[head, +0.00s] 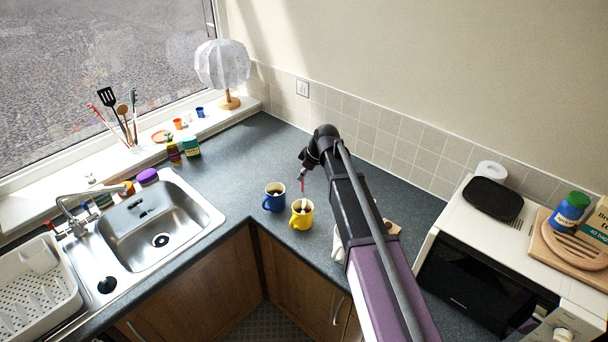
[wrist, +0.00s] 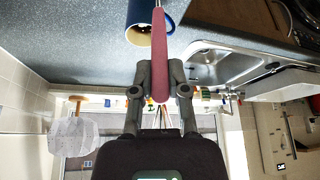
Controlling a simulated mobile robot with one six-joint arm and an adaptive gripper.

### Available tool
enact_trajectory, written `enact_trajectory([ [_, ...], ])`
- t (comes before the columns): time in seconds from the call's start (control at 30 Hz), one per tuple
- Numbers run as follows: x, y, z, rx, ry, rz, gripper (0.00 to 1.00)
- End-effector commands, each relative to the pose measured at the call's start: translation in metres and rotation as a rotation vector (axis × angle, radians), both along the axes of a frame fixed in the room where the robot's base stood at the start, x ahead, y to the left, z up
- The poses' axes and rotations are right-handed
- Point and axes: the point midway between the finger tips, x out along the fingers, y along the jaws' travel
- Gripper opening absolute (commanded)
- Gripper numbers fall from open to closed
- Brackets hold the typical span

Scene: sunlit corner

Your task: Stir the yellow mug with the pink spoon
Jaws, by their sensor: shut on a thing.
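The yellow mug (head: 301,217) stands upright on the dark worktop near its inner corner. The yellow mug is not visible in the wrist view.
A blue mug (head: 273,199) stands close beside the yellow one, on its left; it also shows in the wrist view (wrist: 141,22). A pale object (head: 338,245) is partly hidden by my arm. The sink (head: 160,225) is left, the microwave (head: 490,275) right. Worktop behind the mugs is clear.

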Motion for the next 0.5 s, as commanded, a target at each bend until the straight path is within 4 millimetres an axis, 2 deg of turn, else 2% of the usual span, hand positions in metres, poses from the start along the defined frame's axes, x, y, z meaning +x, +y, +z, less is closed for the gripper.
enact_trajectory([
  [0.5, 0.000, 0.001, -0.032, 0.000, 0.000, 0.001, 0.00],
])
